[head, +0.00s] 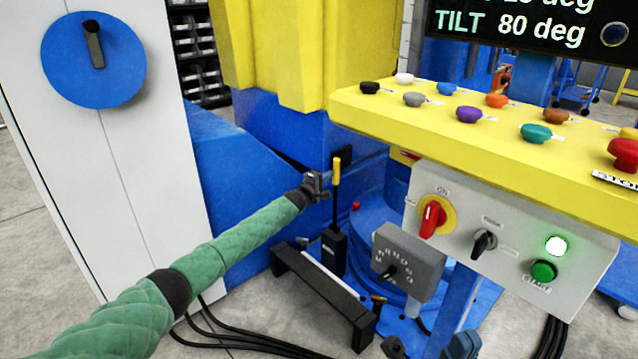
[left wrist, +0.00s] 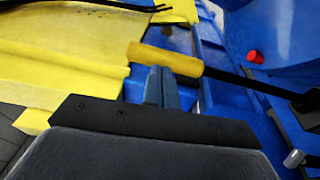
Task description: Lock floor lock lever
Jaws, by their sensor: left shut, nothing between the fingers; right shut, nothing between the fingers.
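The floor lock lever has a yellow handle (head: 337,172) on a thin black shaft that rises from a black base (head: 334,250). It stands nearly upright in the head view. My left gripper (head: 322,184) is shut and empty, close beside the handle on its left. In the left wrist view the yellow handle (left wrist: 165,60) lies across the tips of my shut left gripper (left wrist: 160,82). I cannot tell whether they touch.
A yellow button console (head: 400,108) and a grey switch box (head: 500,225) stand to the right. A grey selector box (head: 408,262) and a black floor bar (head: 320,295) are near the lever base. The blue positioner (head: 240,185) is behind. Cables lie on the floor.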

